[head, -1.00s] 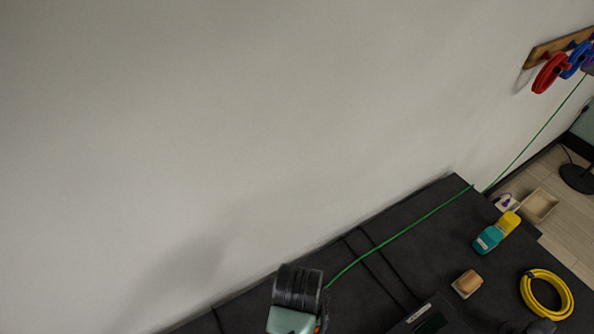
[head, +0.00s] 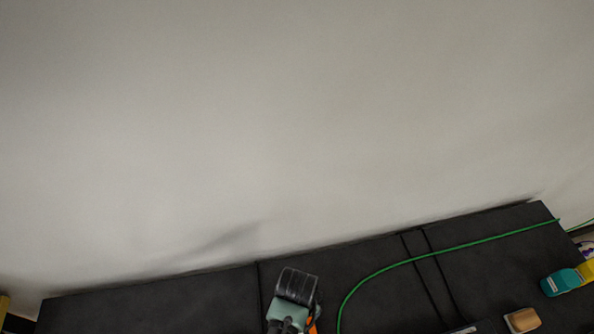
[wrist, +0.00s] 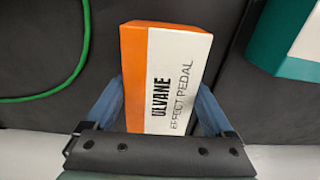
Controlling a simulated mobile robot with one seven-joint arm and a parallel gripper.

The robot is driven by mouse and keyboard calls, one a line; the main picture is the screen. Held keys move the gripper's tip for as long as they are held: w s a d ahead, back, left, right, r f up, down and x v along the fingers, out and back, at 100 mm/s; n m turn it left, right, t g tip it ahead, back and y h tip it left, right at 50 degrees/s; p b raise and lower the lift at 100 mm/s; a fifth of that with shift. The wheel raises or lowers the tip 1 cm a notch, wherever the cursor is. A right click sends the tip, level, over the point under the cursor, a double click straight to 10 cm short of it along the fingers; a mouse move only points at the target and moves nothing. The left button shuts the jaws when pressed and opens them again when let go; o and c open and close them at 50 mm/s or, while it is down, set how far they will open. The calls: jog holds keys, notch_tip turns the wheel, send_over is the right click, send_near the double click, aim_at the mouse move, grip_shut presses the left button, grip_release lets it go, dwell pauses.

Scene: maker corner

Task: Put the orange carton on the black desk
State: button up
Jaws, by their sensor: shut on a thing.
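The orange carton (wrist: 165,75), orange on one side and white on the other with "ULVANE EFFECT PEDAL" lettering, sits between the two blue fingers of my gripper (wrist: 160,95) in the wrist view. My gripper is shut on it. In the head view only a small orange bit (head: 313,326) shows beside my arm; the fingers are hidden there. The black desk (head: 170,305) runs along the wall at the bottom of the head view, under my arm. Dark surface also lies behind the carton in the wrist view; I cannot tell the gap between them.
A green cable (head: 440,258) curves over the desk right of my arm. A teal and yellow item (head: 567,280) and a wood-topped block (head: 522,320) are at the right. A teal and white box (wrist: 292,38) shows in the wrist view. The desk's left part looks clear.

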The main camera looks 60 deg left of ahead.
jog(key=shift+f, duration=0.15)
jog(key=o, duration=1.4)
notch_tip(320, 180, up, 12)
jog(key=shift+r+p, duration=0.15)
jog(key=shift+p, duration=0.45)
jog(key=shift+w, duration=0.1)
